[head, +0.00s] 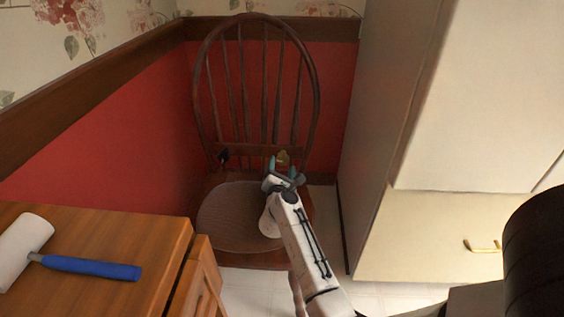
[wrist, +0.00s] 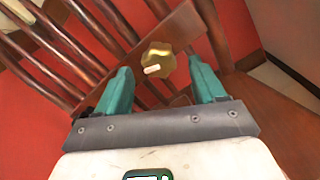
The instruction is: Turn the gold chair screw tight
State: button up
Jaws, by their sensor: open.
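The gold chair screw (wrist: 158,59) is a lobed knob with a pale mark on its face, on the brown wooden rail at the lower back of the chair. It also shows small in the head view (head: 283,157), just beyond my gripper. The dark wooden chair (head: 207,105) has a spindle back and a round woven seat pad. My gripper (wrist: 160,84) is open, with its teal fingers to the left and right of the knob. The fingers look apart from the knob, and nothing is between them except the view of it. In the head view my gripper (head: 284,168) is above the seat.
A dark knob (head: 223,157) is on the left of the same chair back. A pale cabinet (head: 400,140) stands close on the right. Red wall panels (head: 110,130) are behind.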

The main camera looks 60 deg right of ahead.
jog(key=p+v, duration=0.1)
jog(key=v, duration=0.6)
jog(key=shift+a, duration=0.15)
